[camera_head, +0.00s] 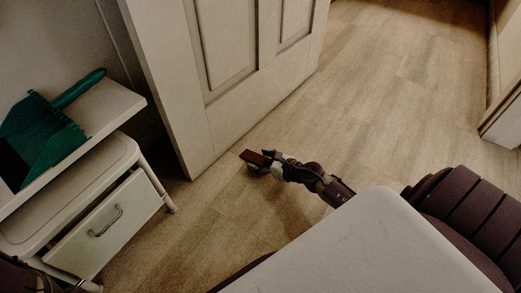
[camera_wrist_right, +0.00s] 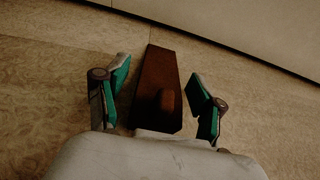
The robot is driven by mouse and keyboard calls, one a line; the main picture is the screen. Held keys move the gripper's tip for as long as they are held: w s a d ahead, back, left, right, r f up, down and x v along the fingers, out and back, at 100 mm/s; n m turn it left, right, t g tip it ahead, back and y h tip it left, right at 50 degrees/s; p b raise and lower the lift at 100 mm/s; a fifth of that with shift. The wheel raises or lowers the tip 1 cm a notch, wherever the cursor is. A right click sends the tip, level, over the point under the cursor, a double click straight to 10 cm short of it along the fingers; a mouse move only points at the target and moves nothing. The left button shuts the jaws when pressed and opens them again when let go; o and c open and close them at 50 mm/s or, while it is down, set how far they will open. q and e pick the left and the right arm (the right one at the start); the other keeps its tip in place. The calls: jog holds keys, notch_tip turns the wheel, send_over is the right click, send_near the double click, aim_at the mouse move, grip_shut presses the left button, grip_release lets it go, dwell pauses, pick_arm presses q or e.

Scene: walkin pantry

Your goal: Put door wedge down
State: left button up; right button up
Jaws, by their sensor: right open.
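The fingers are spread, with a gap on each side of the wedge. In the head view the wedge (camera_head: 256,158) shows at the tip of my right gripper (camera_head: 262,166), low near the floor by the door's bottom edge. I cannot tell for certain whether it rests flat on the floor. My left gripper is not in view.
A pale panelled door (camera_head: 225,80) stands just beyond my right gripper. At left, a green dustpan (camera_head: 42,140) lies on a white shelf (camera_head: 110,105) above a white drawer unit (camera_head: 125,225). The wood-look floor (camera_head: 375,100) is clear to the right of the door.

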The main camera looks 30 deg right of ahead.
jog(key=p+v, duration=0.4)
jog(key=v, duration=0.7)
jog(key=shift+s+r, duration=0.1)
jog(key=shift+r, duration=0.05)
jog(key=shift+s+d+r, duration=0.1)
jog(key=shift+s+d, duration=0.05)
jog(key=shift+s, duration=0.15)
